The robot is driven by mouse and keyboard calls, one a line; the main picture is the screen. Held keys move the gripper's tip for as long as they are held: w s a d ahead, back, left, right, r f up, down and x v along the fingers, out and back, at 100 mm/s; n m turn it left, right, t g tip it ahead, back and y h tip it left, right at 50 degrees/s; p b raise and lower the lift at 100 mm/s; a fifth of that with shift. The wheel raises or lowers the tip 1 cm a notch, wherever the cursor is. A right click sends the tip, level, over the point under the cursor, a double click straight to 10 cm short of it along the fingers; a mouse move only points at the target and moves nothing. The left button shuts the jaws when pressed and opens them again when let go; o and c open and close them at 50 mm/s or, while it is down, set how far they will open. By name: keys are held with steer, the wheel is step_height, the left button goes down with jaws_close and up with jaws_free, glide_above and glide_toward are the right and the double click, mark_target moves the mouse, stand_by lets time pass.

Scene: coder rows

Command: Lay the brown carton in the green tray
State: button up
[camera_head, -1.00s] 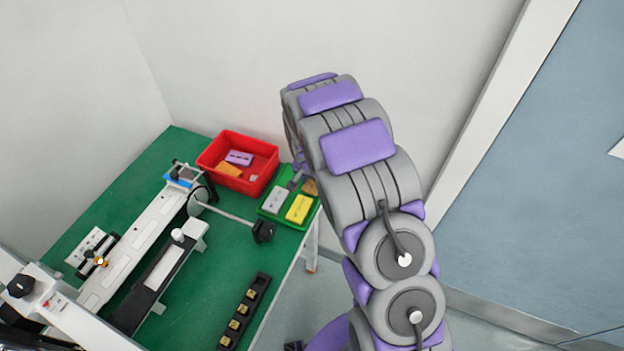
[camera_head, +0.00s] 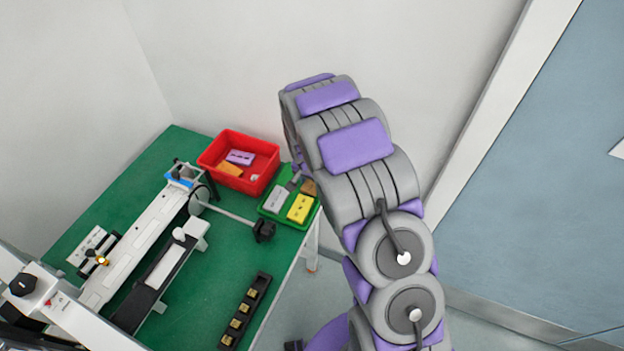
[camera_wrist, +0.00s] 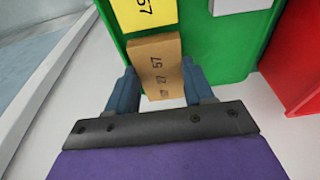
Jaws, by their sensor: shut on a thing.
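The brown carton (camera_wrist: 158,52) is between the two blue fingers of my gripper (camera_wrist: 160,72) in the wrist view, and the gripper is shut on it. Its far part overlaps the green tray (camera_wrist: 220,55), and its near end shows past the tray's near edge against a pale surface. I cannot tell how high it is above the tray floor. In the head view the tray (camera_head: 268,211) is at the table's right corner, and the brown carton (camera_head: 309,187) shows small at its right side, partly hidden by my arm.
A yellow carton (camera_head: 299,208) and a grey carton (camera_head: 277,198) lie in the green tray. A red bin (camera_head: 224,180) with several items stands beside it. A black strip with small yellow pieces (camera_head: 243,312) and a white conveyor-like machine (camera_head: 140,245) are on the green table.

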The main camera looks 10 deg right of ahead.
steer(key=shift+f, duration=0.4)
steer(key=o, duration=0.9)
steer(key=shift+a, duration=0.15)
steer(key=shift+s, duration=0.1)
steer(key=shift+d, duration=0.2)
